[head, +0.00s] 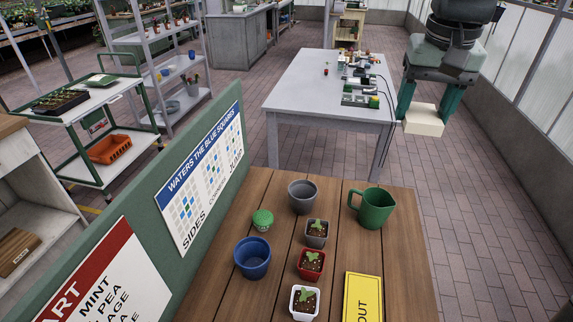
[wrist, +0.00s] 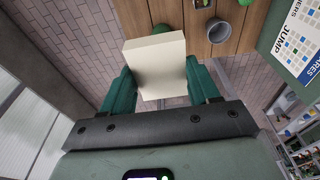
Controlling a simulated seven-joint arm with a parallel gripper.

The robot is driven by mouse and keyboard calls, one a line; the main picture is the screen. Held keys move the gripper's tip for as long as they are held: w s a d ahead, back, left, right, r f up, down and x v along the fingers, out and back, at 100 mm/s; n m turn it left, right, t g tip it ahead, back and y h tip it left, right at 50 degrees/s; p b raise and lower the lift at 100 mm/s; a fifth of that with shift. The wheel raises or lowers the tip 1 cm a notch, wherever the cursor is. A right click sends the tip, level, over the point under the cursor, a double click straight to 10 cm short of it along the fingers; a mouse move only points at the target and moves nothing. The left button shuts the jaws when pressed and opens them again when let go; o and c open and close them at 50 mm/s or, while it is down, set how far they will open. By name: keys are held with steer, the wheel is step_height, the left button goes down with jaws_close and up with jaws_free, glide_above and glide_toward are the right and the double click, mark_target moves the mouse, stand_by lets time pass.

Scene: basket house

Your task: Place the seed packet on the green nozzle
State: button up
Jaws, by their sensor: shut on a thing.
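My gripper (head: 426,112) hangs at the upper right in the head view, past the far right corner of the wooden table. It is shut on a cream, box-shaped seed packet (head: 423,121), held between its two green fingers. In the wrist view the packet (wrist: 157,65) fills the space between the fingers, in mid-air. The green nozzle (head: 263,220) is a small domed piece with a dotted top. It stands on the wooden table's left side, well apart from the packet.
The wooden table (head: 347,196) holds a grey pot (head: 302,197), a green jug (head: 374,208), a blue pot (head: 252,258), several seedling pots and a yellow sign (head: 362,297). A green board (head: 219,200) rises along its left edge. A white table (head: 300,85) stands behind.

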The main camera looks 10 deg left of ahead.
mark_target(418, 110)
steer(key=r, duration=0.3)
steer(key=shift+s+a+r, duration=0.1)
steer(key=shift+a+r, duration=0.2)
steer(key=s+a+r, duration=0.4)
steer(key=s+a, duration=0.7)
steer(key=a, duration=0.2)
steer(key=s+a+r, duration=0.4)
steer(key=s+a, duration=0.6)
steer(key=a, duration=0.3)
steer(key=s+f, duration=0.2)
steer(key=s, duration=2.9)
steer(key=s+d+f, duration=0.3)
steer(key=s+d, duration=0.2)
steer(key=s, duration=0.3)
steer(key=s+d+f, duration=0.3)
steer(key=s+d, duration=0.3)
steer(key=s, duration=0.2)
step_height(418, 110, down, 46)
steer(key=shift+f, duration=0.1)
steer(key=shift+f, duration=0.15)
